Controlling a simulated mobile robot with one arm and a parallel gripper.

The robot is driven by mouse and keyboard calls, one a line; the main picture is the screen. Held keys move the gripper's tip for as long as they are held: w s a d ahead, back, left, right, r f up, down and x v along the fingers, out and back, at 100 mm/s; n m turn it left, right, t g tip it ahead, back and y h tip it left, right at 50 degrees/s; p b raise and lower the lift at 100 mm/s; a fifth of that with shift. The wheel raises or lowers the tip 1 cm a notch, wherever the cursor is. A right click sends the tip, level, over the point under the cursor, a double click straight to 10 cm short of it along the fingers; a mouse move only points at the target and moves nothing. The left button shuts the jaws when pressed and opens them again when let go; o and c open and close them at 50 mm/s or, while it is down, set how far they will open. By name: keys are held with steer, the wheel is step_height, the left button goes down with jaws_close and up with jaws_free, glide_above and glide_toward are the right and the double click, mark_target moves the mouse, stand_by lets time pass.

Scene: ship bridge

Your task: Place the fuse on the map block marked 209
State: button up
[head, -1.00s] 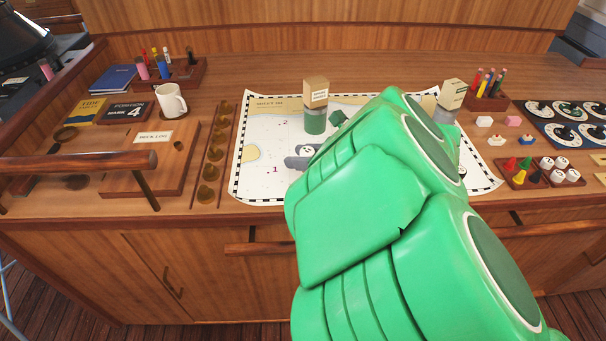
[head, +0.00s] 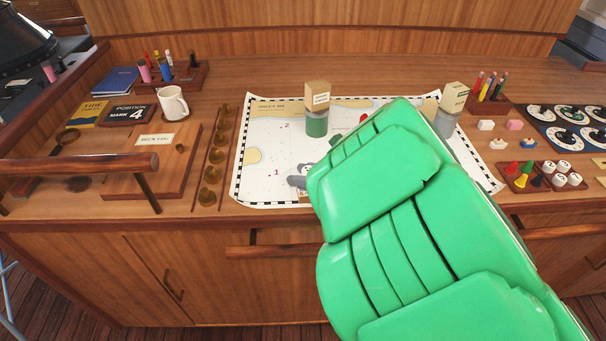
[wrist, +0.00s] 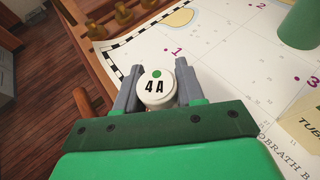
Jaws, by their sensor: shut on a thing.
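The fuse (wrist: 158,89) is a white round piece with "4 A" and a green dot on its face. It shows in the wrist view between the two grey fingers of my gripper (wrist: 157,92), which is shut on it. The map (head: 262,128) is a pale sheet with a checkered border and magenta numbers 1, 2 and 3. In the head view my gripper (head: 298,181) is over the map's front left part, near the number 1, and my green arm hides much of the map. I cannot read a 209 anywhere.
A green cylinder (head: 317,125) with a tan box (head: 318,95) on top stands on the map. A grey cylinder (head: 445,124) with a box stands at its right edge. A rack with brass pieces (head: 210,173) borders the map's left. A mug (head: 172,102) stands farther left.

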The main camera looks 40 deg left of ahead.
steer(key=shift+f, duration=0.15)
steer(key=o, duration=1)
steer(key=shift+o, duration=0.2)
steer(key=shift+d+r, duration=0.2)
steer(key=shift+r, duration=0.05)
steer(key=v, duration=1.1)
steer(key=shift+d, duration=0.25)
steer(key=shift+w, duration=0.1)
